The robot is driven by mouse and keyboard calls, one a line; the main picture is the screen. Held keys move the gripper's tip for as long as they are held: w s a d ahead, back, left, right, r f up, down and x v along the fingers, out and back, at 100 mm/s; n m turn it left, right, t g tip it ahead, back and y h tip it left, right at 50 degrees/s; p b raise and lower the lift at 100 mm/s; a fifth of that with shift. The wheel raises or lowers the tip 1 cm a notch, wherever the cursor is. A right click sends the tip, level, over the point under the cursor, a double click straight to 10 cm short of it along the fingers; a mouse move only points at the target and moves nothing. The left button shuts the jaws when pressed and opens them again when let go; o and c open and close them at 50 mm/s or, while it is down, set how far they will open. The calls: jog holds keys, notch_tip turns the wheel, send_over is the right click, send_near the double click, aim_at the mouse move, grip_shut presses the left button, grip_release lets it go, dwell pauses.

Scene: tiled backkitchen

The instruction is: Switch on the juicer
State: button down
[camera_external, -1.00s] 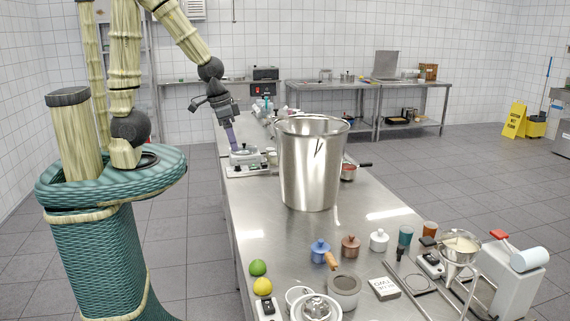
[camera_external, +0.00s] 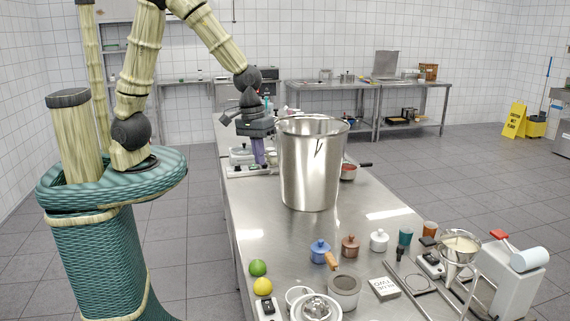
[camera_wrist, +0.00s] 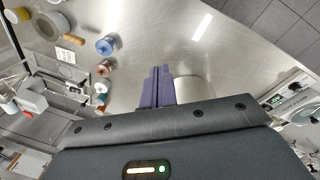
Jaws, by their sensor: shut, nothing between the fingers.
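What looks like the juicer (camera_external: 316,309), a metal piece with a domed top, stands at the bottom edge of the external view, partly cut off. A small white box with a dark switch (camera_external: 265,309) is at its left; I cannot tell whether it belongs to the juicer or how it is set. My gripper (camera_external: 259,158) is far from them, at the far part of the counter, left of the big steel pot. Its purple fingers are shut and empty, pointing down; they also show in the wrist view (camera_wrist: 160,75). I cannot make out the juicer in the wrist view.
The tall steel pot (camera_external: 309,165) stands between my gripper and the near counter. A lime (camera_external: 258,268), a lemon (camera_external: 262,286), a grey bowl (camera_external: 343,290) and small lidded pots (camera_external: 350,246) are near. A white appliance (camera_wrist: 294,105) is right in the wrist view.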

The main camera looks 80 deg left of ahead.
jog(key=d+f+n+g, duration=0.1)
jog(key=d+f+n, duration=0.15)
jog(key=d, duration=0.65)
jog(key=d+f+n, duration=0.1)
jog(key=d+n, duration=0.3)
jog(key=d, duration=0.4)
jog(key=n+b, duration=0.1)
jog(key=n, duration=0.4)
send_over(269, 308)
jog(key=a, duration=0.2)
jog(key=f, duration=0.2)
jog(key=shift+a+r+m+h, duration=0.2)
jog(key=shift+m+h, duration=0.05)
jog(key=shift+h, duration=0.05)
jog(key=shift+f, duration=0.15)
jog(key=f+p, duration=0.1)
jog(key=f, duration=0.3)
jog(key=d+f, duration=0.1)
jog(key=f, duration=0.4)
jog(key=d+f+p, duration=0.1)
jog(key=f, duration=0.3)
jog(key=shift+f+p, duration=0.3)
jog(key=shift+d+f, duration=0.1)
jog(key=shift+f, duration=0.15)
